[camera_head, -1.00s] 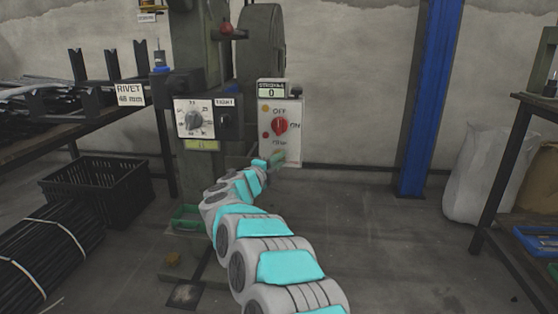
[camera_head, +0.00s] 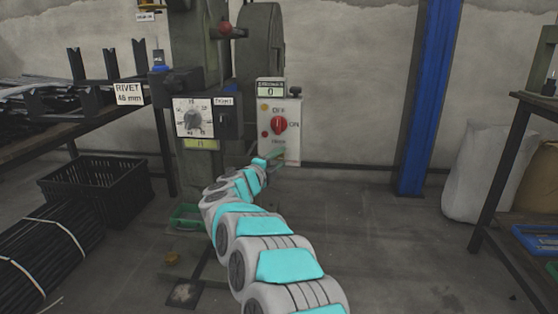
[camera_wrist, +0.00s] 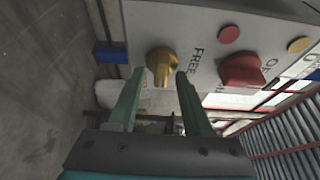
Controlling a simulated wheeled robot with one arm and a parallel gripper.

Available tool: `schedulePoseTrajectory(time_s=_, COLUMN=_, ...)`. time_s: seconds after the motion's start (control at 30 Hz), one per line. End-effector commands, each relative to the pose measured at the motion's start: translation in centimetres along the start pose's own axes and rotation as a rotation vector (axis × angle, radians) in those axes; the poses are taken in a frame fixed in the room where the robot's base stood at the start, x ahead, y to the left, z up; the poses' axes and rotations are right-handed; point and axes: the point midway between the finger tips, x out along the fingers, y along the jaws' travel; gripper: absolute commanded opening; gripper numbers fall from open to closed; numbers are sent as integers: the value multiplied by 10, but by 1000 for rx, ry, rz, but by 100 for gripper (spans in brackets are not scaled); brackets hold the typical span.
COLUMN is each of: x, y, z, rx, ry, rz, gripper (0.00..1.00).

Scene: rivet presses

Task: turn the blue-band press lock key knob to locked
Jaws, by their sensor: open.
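In the wrist view, a brass-yellow knob (camera_wrist: 160,65) stands out from a pale panel (camera_wrist: 213,15), beside the printed word FREE. My gripper (camera_wrist: 160,74) is open, with one green finger on each side of the knob's near end. I cannot tell whether the fingers touch it. In the head view, my gripper (camera_head: 276,155) is at the lower part of the white switch box (camera_head: 295,148) on the press (camera_head: 262,45). The yellow knob cannot be made out there.
A red rotary knob (camera_head: 279,124), marked OFF and ON, is above my gripper; it also shows in the wrist view (camera_wrist: 242,70). A dial panel (camera_head: 195,118) is to the left. A black crate (camera_head: 98,190) and a blue column (camera_head: 428,95) stand apart on either side.

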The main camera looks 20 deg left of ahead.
Motion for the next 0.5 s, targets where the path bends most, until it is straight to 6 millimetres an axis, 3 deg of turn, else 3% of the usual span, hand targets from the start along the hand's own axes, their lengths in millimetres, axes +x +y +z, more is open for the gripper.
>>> schedulePoseTrajectory(time_s=0.17, x=-8, y=0, z=1, rx=-1, ry=-2, rz=2, gripper=50)
schedulePoseTrajectory(time_s=0.5, x=-53, y=-1, z=0, rx=0, ry=-1, rz=0, gripper=50)
